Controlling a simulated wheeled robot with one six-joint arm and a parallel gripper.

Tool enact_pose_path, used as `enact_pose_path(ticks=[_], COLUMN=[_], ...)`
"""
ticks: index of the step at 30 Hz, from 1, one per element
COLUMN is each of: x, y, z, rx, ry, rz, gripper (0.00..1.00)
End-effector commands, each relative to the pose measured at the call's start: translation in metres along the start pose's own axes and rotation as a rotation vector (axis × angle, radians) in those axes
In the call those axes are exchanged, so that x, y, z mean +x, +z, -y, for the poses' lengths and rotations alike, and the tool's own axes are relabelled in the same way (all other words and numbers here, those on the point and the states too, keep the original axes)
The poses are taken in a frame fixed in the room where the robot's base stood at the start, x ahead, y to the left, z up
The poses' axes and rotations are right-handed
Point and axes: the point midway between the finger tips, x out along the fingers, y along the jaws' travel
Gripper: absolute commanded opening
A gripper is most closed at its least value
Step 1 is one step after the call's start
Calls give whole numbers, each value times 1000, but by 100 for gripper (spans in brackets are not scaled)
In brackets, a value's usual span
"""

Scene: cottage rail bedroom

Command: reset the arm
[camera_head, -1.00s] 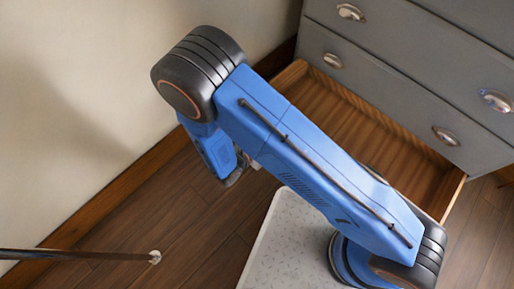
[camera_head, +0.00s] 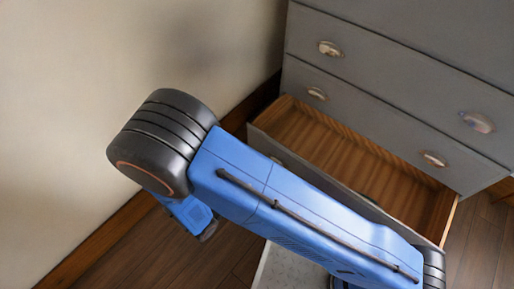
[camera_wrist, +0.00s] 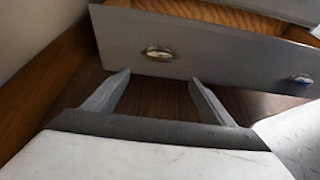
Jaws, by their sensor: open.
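My blue arm with black joint caps stretches across the lower middle of the head view, bent at the large black joint on the left. My gripper (camera_wrist: 160,95) shows in the wrist view with its two grey fingers apart and nothing between them. It points toward the front of the open bottom drawer (camera_wrist: 215,45), with bare floor showing between and beyond the fingers. The gripper's fingertips are hidden behind the arm in the head view.
A grey dresser (camera_head: 400,85) stands at the right with its bottom drawer (camera_head: 350,155) pulled out and its visible inside empty. A cream wall (camera_head: 70,80) with a wooden baseboard (camera_head: 100,240) runs along the left. Dark plank floor (camera_head: 150,255) lies between wall and drawer.

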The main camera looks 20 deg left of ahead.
Motion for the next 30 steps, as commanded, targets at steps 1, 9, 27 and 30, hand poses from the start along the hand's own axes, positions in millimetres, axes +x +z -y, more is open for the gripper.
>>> enact_pose_path(ticks=[1, 9, 27, 30], x=[0, 3, 69, 78], y=[0, 9, 190, 218], z=[0, 0, 63, 81], rx=[0, 21, 498, 589], ry=[0, -17, -421, -491], rz=[0, -6, -138, -160], gripper=[77, 77, 77, 77])
